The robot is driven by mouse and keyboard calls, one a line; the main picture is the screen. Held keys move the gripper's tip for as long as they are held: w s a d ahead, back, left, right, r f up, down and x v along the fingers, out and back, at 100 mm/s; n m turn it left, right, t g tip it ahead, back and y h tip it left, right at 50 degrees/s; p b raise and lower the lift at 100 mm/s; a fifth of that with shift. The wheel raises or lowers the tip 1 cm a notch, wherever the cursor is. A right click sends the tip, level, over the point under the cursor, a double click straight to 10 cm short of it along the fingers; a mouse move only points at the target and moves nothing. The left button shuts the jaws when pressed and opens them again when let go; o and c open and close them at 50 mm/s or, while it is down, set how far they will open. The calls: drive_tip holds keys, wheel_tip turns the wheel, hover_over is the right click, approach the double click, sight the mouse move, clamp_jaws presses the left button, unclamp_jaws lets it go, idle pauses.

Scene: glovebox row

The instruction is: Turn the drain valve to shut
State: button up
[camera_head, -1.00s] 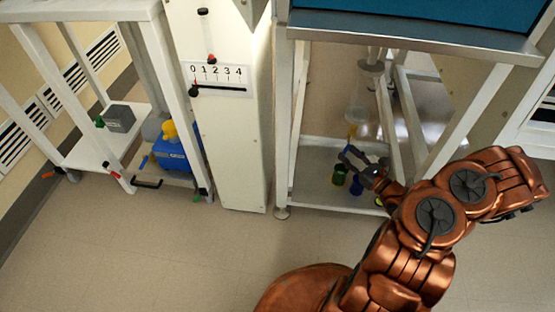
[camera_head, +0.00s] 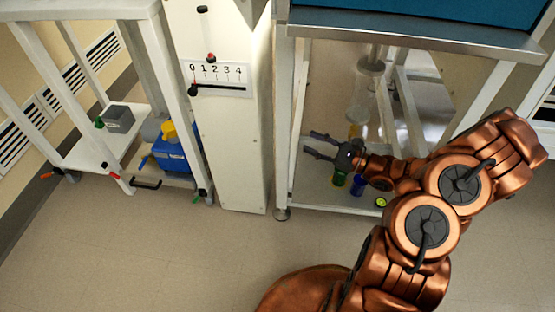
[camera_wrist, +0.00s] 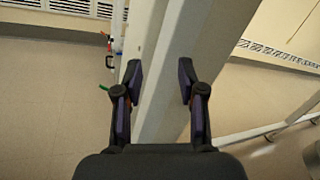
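My gripper (camera_head: 311,144) is open and empty under the glovebox bench, with its fingers pointing left toward the bench's white front leg. In the wrist view, its two fingers (camera_wrist: 160,80) stand apart, with a white post (camera_wrist: 168,105) behind the gap. I cannot tell whether they touch it. Several small handles show at the left stand: a red one (camera_head: 46,175), a black one (camera_head: 146,184) and a green one (camera_head: 196,198). None is clearly marked as the drain valve. A green thing (camera_wrist: 104,87) shows small beside the left finger in the wrist view.
A white column (camera_head: 232,150) with a 0 to 4 scale (camera_head: 216,78) stands between the left stand and the bench. A blue box (camera_head: 172,156) and a grey box (camera_head: 118,119) sit at the left. Small containers (camera_head: 357,185) stand on the bench's lower shelf. The front floor is clear.

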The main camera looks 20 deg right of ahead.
drive_tip(key=s+a+r+n+g, duration=0.1)
drive_tip(key=s+a+n+g, duration=0.1)
drive_tip(key=a+n+g, duration=0.1)
drive_tip(key=s+a+r+n+g+y, duration=0.1)
drive_tip(key=s+a+r+n+g, duration=0.1)
drive_tip(key=a, duration=0.3)
drive_tip(key=s+a+r+n+g+y+b, duration=0.1)
drive_tip(key=s+a+r+n+g, duration=0.1)
drive_tip(key=s+a+n+g, duration=0.1)
drive_tip(key=shift+s+a+r+n+g, duration=0.25)
drive_tip(key=shift+a+n+g, duration=0.15)
drive_tip(key=shift+a+g, duration=0.45)
drive_tip(key=shift+a, duration=0.1)
drive_tip(key=shift+c, duration=0.3)
